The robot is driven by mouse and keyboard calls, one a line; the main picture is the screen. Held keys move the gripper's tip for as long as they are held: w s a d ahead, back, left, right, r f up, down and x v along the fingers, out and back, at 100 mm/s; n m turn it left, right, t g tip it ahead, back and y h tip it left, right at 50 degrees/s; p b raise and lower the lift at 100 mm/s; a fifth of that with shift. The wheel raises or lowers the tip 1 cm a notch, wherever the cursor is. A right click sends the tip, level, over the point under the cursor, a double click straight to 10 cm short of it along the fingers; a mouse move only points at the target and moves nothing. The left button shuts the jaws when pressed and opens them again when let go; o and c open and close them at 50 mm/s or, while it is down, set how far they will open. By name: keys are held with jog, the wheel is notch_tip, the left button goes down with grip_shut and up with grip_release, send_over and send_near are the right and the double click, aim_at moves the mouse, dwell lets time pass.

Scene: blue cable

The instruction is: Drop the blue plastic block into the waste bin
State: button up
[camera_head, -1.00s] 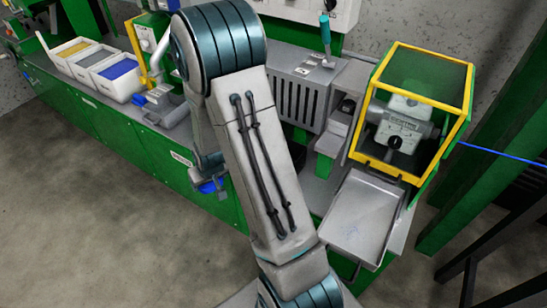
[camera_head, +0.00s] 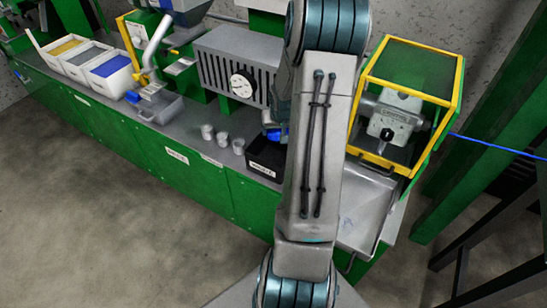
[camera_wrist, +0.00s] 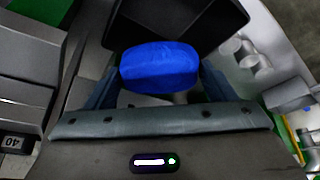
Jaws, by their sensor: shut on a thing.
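The blue plastic block (camera_wrist: 160,67) is held between the fingers of my gripper (camera_wrist: 160,75) in the wrist view. In the head view a bit of blue (camera_head: 284,136) shows beside my arm, by the bin; my gripper is mostly hidden there. The waste bin (camera_head: 258,158) is a black open box with a white label, standing on the bench left of my arm. In the wrist view the black bin (camera_wrist: 205,15) lies just beyond the block, at the top. The block appears above or beside the bin; its exact height over it I cannot tell.
Small grey cups (camera_head: 223,140) stand on the bench left of the bin. A grey machine with a dial (camera_head: 241,84) stands behind. A yellow-framed guard box (camera_head: 414,75) and a metal tray (camera_head: 358,215) are at right. Three material bins (camera_head: 111,72) sit far left.

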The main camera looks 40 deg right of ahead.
jog(key=shift+w+f+b, duration=0.1)
jog(key=shift+f+b, duration=2.2)
jog(key=shift+f, duration=0.6)
jog(key=o, duration=1.1)
jog(key=shift+o, duration=0.2)
jog(key=p+v, duration=0.2)
jog(key=v, duration=1.2)
jog(key=shift+p, duration=0.3)
jog(key=shift+a, duration=0.1)
